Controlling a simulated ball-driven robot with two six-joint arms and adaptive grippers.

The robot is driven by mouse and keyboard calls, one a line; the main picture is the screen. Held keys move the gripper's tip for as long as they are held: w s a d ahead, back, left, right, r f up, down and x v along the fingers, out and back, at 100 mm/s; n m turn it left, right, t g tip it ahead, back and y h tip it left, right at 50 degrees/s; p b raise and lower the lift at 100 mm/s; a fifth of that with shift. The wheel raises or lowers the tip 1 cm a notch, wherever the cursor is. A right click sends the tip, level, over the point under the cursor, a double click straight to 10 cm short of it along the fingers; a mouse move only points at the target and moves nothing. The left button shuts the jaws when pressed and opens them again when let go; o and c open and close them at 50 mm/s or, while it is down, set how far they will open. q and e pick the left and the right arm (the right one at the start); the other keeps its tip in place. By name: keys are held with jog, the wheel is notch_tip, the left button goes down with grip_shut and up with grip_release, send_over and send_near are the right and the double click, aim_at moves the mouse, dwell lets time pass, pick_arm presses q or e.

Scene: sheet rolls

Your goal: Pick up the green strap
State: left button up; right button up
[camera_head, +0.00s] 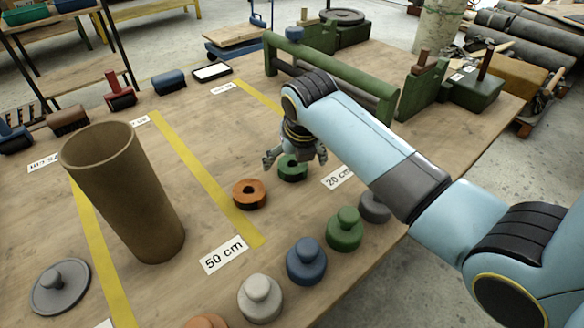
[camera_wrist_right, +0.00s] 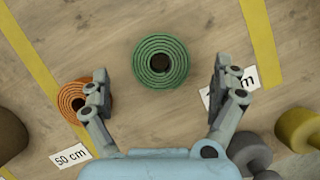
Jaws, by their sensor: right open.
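The green strap (camera_head: 293,177) is a coiled roll lying flat on the wooden table, beside the "20 cm" label. In the right wrist view the green strap (camera_wrist_right: 178,66) shows its spiral windings and dark centre hole. My right gripper (camera_head: 295,160) is open and empty above the strap, pointing down at it. In the wrist view the right gripper's fingers (camera_wrist_right: 166,82) stand wide apart, with the coil between and slightly ahead of the tips. I see no contact between fingers and strap. My left gripper is not in view.
An orange coil (camera_head: 250,202) lies close to the left. Blue (camera_head: 306,263), green (camera_head: 344,232), grey and white knobbed weights stand along the front edge. A tall brown tube (camera_head: 135,200) stands left, and a green roller frame (camera_head: 350,85) stands behind. Yellow stripes mark the table.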

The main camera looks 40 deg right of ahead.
jog(key=x, duration=0.2)
jog(key=shift+w+f, duration=0.15)
jog(key=shift+f, duration=0.2)
jog(key=c, duration=1.3)
